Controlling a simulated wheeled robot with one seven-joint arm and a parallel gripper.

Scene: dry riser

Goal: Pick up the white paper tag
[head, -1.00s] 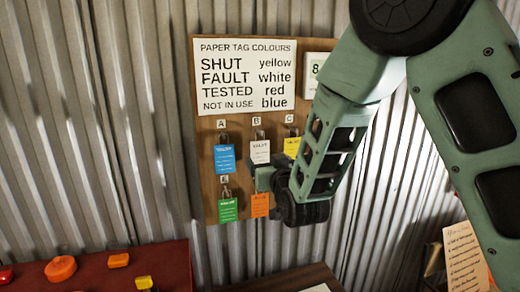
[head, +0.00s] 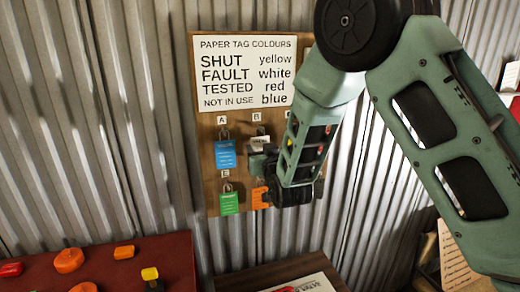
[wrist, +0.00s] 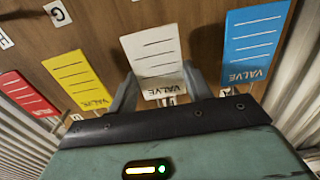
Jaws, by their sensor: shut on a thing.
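The white paper tag (head: 258,143) is on the brown board below the letter B in the head view, partly hidden by my gripper (head: 262,164). In the wrist view the white tag (wrist: 154,52) is upside down, with printed lines and the word VALVE. My gripper (wrist: 160,92) has one finger at each side of the tag's VALVE end and is shut on it. The tag's hanging point is hidden, so I cannot tell whether it is off the board.
A blue tag (wrist: 254,42) is close on one side, and yellow (wrist: 76,72) and red (wrist: 27,93) tags are on the other. Green (head: 229,203) and orange (head: 259,198) tags hang below. A colour chart (head: 245,75) is above. A red surface (head: 180,265) with knobs is at lower left.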

